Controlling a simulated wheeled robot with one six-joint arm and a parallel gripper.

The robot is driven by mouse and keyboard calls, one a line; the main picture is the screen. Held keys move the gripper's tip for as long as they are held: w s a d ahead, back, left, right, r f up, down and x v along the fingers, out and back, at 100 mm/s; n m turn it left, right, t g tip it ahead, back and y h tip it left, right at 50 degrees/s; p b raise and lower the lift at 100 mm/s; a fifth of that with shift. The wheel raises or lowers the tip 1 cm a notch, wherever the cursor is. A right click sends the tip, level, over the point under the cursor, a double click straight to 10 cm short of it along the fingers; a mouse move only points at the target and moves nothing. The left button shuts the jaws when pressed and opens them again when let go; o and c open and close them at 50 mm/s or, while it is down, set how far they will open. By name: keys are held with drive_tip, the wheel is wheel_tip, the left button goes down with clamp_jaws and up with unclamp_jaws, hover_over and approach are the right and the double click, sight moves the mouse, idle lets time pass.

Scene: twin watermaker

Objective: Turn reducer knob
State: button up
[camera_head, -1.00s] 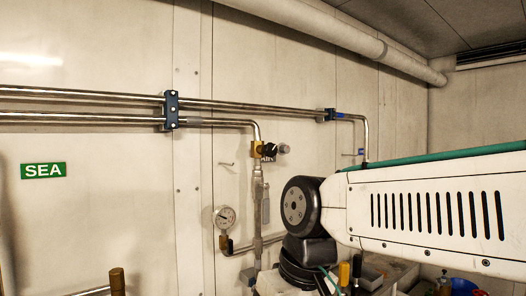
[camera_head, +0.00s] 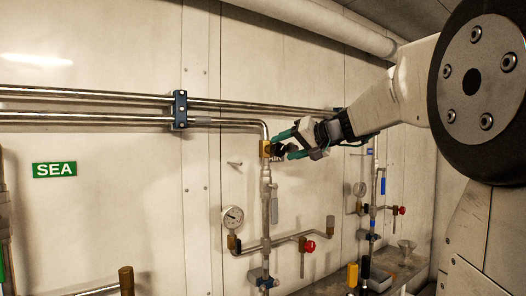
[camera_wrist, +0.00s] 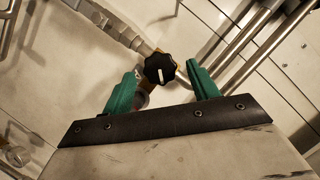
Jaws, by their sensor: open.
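The reducer knob (camera_wrist: 160,68) is black with a white pointer line, and sits on a brass fitting in the wrist view. It lies between the tips of the two green fingers of my gripper (camera_wrist: 163,76), which is open. A gap shows on both sides of the knob, so the fingers appear not to touch it. In the head view, my gripper (camera_head: 287,146) reaches from the right to the brass fitting (camera_head: 265,149) at the pipe bend. The fingers partly hide the knob there.
A pressure gauge (camera_head: 232,216) and a red valve handle (camera_head: 309,246) are below my gripper. Steel pipes (camera_head: 90,120) with a blue clamp (camera_head: 180,109) run along the wall. A green SEA sign (camera_head: 54,169) is at left.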

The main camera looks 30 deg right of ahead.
sight(281, 149)
drive_tip(key=shift+x, duration=1.7)
drive_tip(key=c, duration=1)
